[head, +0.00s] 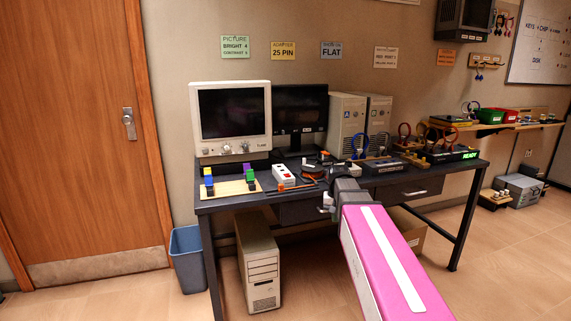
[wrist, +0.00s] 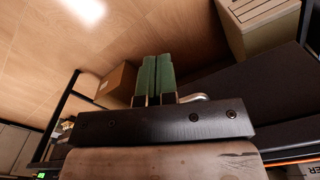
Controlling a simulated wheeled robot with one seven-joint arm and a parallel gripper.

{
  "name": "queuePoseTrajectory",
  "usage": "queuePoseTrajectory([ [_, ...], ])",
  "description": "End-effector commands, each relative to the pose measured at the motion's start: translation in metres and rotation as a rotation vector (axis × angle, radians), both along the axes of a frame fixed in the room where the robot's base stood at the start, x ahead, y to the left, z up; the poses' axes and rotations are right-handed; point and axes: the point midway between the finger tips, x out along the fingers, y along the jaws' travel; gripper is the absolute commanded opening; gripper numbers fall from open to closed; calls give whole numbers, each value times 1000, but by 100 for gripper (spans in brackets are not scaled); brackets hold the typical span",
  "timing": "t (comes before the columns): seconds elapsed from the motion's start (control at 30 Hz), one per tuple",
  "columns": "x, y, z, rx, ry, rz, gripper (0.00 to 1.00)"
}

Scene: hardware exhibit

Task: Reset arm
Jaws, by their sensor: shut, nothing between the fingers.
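My gripper shows in the wrist view with its two green fingers (wrist: 155,75) side by side, shut and empty. In the head view my magenta arm reaches from the lower right to the front edge of the dark workbench (head: 225,203). The wrist end is at the bench's front edge, near the drawers, and hides part of that edge. The fingers are too small to make out there. In the wrist view the floor lies beyond the fingertips, and a silver drawer handle (wrist: 195,97) shows just beside the fingers.
A beige tower (head: 258,262) and a cardboard box (wrist: 116,85) are under the bench. A blue bin (head: 187,258) stands left. The front floor is clear.

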Motion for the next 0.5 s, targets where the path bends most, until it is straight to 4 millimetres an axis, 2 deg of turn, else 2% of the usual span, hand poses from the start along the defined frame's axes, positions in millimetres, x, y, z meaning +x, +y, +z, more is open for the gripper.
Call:
queuePoseTrajectory([
  [0.03, -16, 0, -19, -1, 4, 10, 0],
  [0.2, -51, 0, -71, 0, 3, 42, 0],
  [0.5, -118, 0, -146, 0, 1, 97, 0],
])
